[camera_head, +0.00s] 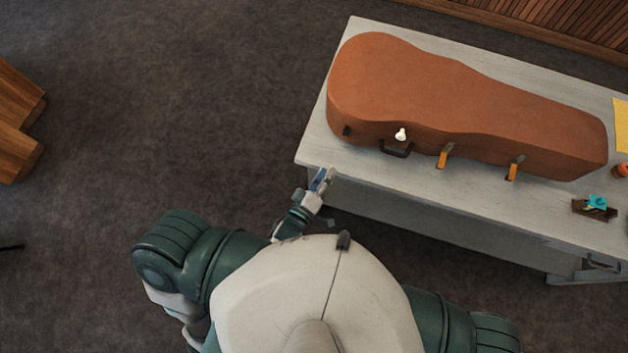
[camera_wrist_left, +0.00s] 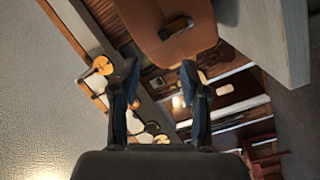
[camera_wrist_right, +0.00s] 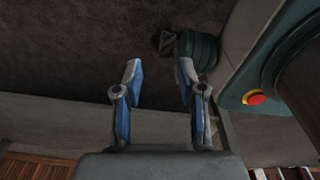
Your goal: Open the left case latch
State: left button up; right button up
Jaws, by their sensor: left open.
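A closed orange-brown instrument case (camera_head: 455,100) lies on a pale table. Its front side carries a dark handle (camera_head: 397,150) with a small white piece (camera_head: 400,134) above it. A small dark fitting (camera_head: 346,131) sits left of the handle. Two orange latch-like tabs, a nearer one (camera_head: 444,156) and a farther one (camera_head: 514,169), are right of it. My left gripper (camera_head: 324,178) is open and empty, before the table's front left edge, apart from the case. In the left wrist view, a dark fitting (camera_wrist_left: 175,27) on the case shows above the open fingers. My right gripper (camera_wrist_right: 158,82) is open and empty, hidden in the head view.
The pale table (camera_head: 390,185) has a narrow bare strip before the case. A dark holder with a turquoise item (camera_head: 597,203), an orange object (camera_head: 621,170) and a yellow sheet (camera_head: 621,125) are at its right. Wooden furniture (camera_head: 18,120) stands far left. The floor between is clear.

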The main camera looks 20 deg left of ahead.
pick_arm(q)
jog(key=a+p+v, duration=0.1)
jog(key=p+v, duration=0.1)
jog(key=v, duration=1.7)
jog(key=shift+w, duration=0.2)
pick_arm(e)
jog(key=shift+a+r, duration=0.25)
jog(key=shift+r, duration=0.35)
jog(key=shift+a+r, duration=0.2)
jog(key=shift+r, duration=0.4)
